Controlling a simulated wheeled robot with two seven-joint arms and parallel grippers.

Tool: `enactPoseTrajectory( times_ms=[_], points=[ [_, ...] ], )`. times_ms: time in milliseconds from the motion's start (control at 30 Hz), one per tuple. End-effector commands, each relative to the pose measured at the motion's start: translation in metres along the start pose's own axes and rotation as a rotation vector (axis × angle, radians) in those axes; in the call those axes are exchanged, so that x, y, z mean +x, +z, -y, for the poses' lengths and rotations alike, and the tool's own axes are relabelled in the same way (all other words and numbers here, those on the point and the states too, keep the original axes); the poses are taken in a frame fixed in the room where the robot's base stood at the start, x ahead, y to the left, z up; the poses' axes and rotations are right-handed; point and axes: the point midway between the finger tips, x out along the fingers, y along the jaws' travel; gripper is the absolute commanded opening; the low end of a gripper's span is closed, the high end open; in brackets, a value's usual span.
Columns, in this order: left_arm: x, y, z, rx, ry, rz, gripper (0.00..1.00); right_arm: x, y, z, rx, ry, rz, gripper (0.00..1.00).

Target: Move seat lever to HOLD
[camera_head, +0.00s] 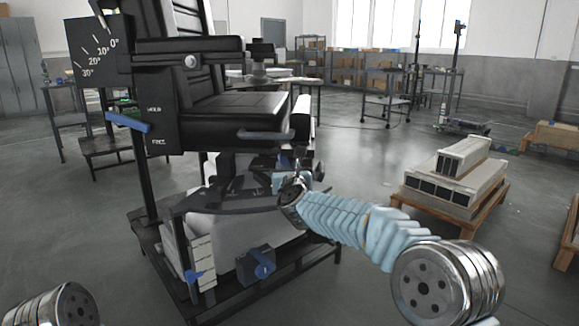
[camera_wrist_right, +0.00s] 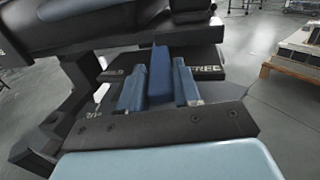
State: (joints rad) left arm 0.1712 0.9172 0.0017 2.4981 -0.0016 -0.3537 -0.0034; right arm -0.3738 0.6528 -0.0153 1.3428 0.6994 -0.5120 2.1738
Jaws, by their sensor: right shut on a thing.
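A black seat (camera_head: 235,108) stands on a dark frame in the head view. My right gripper (camera_head: 290,175) is under its front edge; there the lever is too small to make out clearly. In the right wrist view a blue lever (camera_wrist_right: 160,70) stands between the two blue pads of my right gripper (camera_wrist_right: 158,92), which is shut on it. A dark plate beside the lever carries white lettering that reads like FREE, right of the lever. Lettering on the left is partly hidden. My left gripper is out of view.
Another blue lever (camera_head: 128,122) sits at the seat's left side, by HOLD and FREE labels. A dial plate (camera_head: 98,48) with degree marks is above it. A wooden pallet with beams (camera_head: 452,180) stands right; floor between is clear.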

Motion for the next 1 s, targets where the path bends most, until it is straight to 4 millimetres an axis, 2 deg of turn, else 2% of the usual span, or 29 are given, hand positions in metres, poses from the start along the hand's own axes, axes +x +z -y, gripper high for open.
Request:
enactPoseTrajectory(
  times_ms=[200, 500, 1000],
  points=[
    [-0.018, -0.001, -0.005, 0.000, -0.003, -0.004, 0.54, 0.002, 0.002, -0.019, 0.000, -0.137, -0.003, 0.00],
    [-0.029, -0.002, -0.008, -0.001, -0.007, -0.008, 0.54, 0.005, 0.001, -0.034, 0.000, -0.292, -0.002, 0.00],
    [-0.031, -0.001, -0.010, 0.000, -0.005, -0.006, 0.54, 0.007, 0.000, -0.038, 0.000, -0.346, 0.000, 0.00]
  ],
)
